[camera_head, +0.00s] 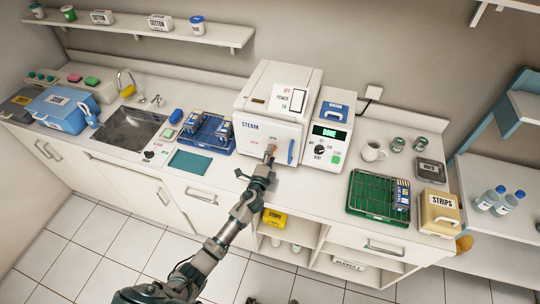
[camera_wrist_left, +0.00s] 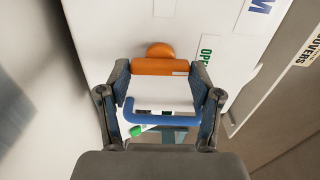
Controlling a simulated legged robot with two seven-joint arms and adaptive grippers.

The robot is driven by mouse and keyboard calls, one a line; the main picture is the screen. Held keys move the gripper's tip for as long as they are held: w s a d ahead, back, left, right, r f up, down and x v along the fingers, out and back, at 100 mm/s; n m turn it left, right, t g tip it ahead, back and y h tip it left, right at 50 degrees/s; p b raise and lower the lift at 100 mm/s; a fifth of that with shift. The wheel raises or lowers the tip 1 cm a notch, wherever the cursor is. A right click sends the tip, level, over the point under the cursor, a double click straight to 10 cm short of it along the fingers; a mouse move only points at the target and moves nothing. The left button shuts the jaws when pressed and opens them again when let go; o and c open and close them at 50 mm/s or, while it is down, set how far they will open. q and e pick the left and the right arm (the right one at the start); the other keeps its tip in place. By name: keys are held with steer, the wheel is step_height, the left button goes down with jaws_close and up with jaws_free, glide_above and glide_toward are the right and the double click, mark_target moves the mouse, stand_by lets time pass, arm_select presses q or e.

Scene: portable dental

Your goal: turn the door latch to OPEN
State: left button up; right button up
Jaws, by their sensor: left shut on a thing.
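The white steam sterilizer (camera_head: 283,84) stands on the counter with its door shut, as far as I can see. An orange latch (camera_head: 271,150) is on the door front, to the left of a blue vertical handle (camera_head: 291,152). My left gripper (camera_head: 268,162) is at the latch. In the left wrist view its two fingers (camera_wrist_left: 161,72) are on either side of the orange latch bar (camera_wrist_left: 160,66), shut on it. A green OPEN label (camera_wrist_left: 205,50) is beside the latch, partly covered by a finger. A blue bar (camera_wrist_left: 165,118) also shows between the fingers. My right gripper is out of view.
A control unit (camera_head: 326,130) with a green DONE display stands right of the sterilizer. A blue rack (camera_head: 208,133) and teal mat (camera_head: 188,162) lie left of it. A green rack (camera_head: 375,195) is at the right. Open shelves with a yellow box (camera_head: 274,219) are below the counter.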

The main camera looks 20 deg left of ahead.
arm_select(q)
steer(key=shift+s+f+m, duration=0.1)
steer(key=shift+f+m, duration=0.2)
steer(key=o, duration=1.1)
steer(key=shift+o, duration=0.2)
steer(key=shift+d, duration=0.1)
steer(key=shift+r, duration=0.1)
steer(key=s, duration=1.1)
steer(key=shift+s+a, duration=0.2)
steer(key=shift+s, duration=0.2)
